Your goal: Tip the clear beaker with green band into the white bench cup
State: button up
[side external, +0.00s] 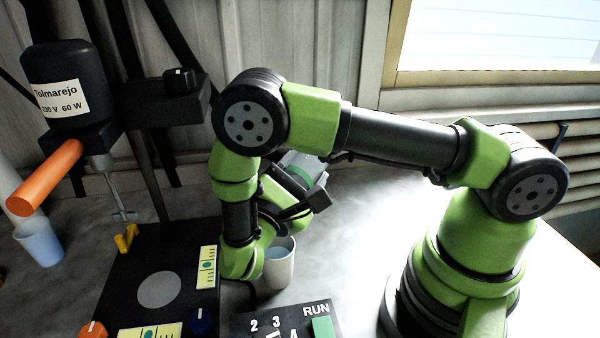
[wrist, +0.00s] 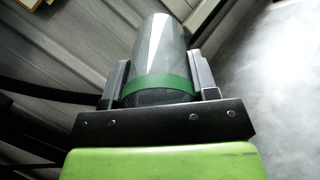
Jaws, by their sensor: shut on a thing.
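My gripper (wrist: 160,85) is shut on the clear beaker with green band (wrist: 158,50), with one finger on each side of it near the band. In the side view the beaker (side external: 305,164) is partly hidden behind my arm and looks strongly tilted, held above the bench. My gripper (side external: 297,190) also shows there. The white bench cup (side external: 283,270) stands upright on the bench below, partly hidden by my wrist, with bluish content inside. I cannot tell what is in the beaker.
A stirrer with a black motor (side external: 65,85) and an orange handle (side external: 46,178) stands at left over a black base plate (side external: 140,265). Another pale bluish cup (side external: 40,245) is at the far left. A RUN control panel (side external: 290,322) lies in front of the cup.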

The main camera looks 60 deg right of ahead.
jog(key=shift+s+d+r+m+g, duration=0.15)
jog(key=shift+d+m+g, duration=0.15)
jog(key=shift+g, duration=0.2)
jog(key=shift+w+d+r+m+y, duration=0.2)
jog(key=shift+d+r+y, duration=1.05)
jog(key=shift+y, duration=2.25)
jog(key=shift+w+d+r+m+y, duration=0.2)
jog(key=shift+d+r+y, duration=1.05)
jog(key=shift+y, duration=2.25)
jog(key=shift+d+r+m+y, duration=0.3)
jog(key=shift+d+r+y, duration=0.3)
jog(key=shift+r+y, duration=2.1)
jog(key=shift+f+y, duration=0.8)
jog(key=shift+f, duration=0.1)
